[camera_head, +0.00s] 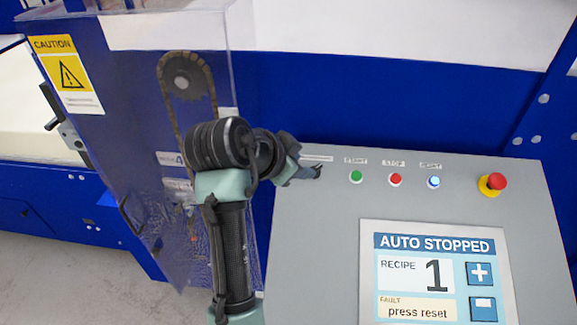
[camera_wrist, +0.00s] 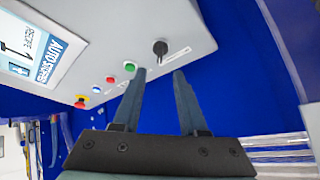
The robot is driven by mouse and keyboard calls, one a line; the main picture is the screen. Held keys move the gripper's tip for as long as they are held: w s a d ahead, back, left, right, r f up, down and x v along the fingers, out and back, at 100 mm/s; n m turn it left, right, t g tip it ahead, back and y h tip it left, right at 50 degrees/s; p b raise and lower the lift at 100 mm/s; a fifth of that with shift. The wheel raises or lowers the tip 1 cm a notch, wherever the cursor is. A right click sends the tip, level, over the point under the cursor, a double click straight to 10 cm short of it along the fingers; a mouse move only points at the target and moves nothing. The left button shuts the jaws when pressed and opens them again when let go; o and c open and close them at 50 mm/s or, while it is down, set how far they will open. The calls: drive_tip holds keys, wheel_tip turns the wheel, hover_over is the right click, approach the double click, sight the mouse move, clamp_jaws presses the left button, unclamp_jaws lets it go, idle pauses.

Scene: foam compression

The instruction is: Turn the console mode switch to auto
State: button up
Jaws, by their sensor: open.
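The mode switch is a black knob (camera_wrist: 160,47) on the grey console (camera_head: 310,270), with a small label beside it in the wrist view. In the head view my gripper (camera_head: 317,172) covers the knob at the console's upper left. In the wrist view my gripper (camera_wrist: 160,71) is open, one finger toward each side of the knob. The fingertips seem just short of the knob, and I cannot tell whether they touch it. The knob's pointer direction is not clear.
A green button (camera_head: 356,176), red button (camera_head: 395,180), blue button (camera_head: 433,182) and red emergency stop (camera_head: 492,183) line the console top to the right. The screen (camera_head: 435,242) reads AUTO STOPPED, recipe 1, fault press reset. A clear guard door (camera_head: 120,130) stands left.

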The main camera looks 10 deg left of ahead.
drive_tip(key=b+v, duration=0.1)
drive_tip(key=v, duration=0.4)
idle(0.3)
wheel_tip(320, 180, up, 17)
drive_tip(key=d+n+t+y+b, duration=0.1)
drive_tip(key=d+n+t+y, duration=0.15)
drive_tip(key=n+t, duration=0.45)
drive_tip(key=s+d+r+n+t+y, duration=0.2)
drive_tip(key=s+r+n+t, duration=0.1)
drive_tip(key=s+r+t, duration=0.9)
drive_tip(key=s+r+b, duration=0.1)
drive_tip(key=s+r, duration=0.2)
drive_tip(key=r, duration=0.2)
drive_tip(key=shift+s, duration=0.2)
drive_tip(key=shift+d+r, duration=0.1)
drive_tip(key=shift+r, duration=0.05)
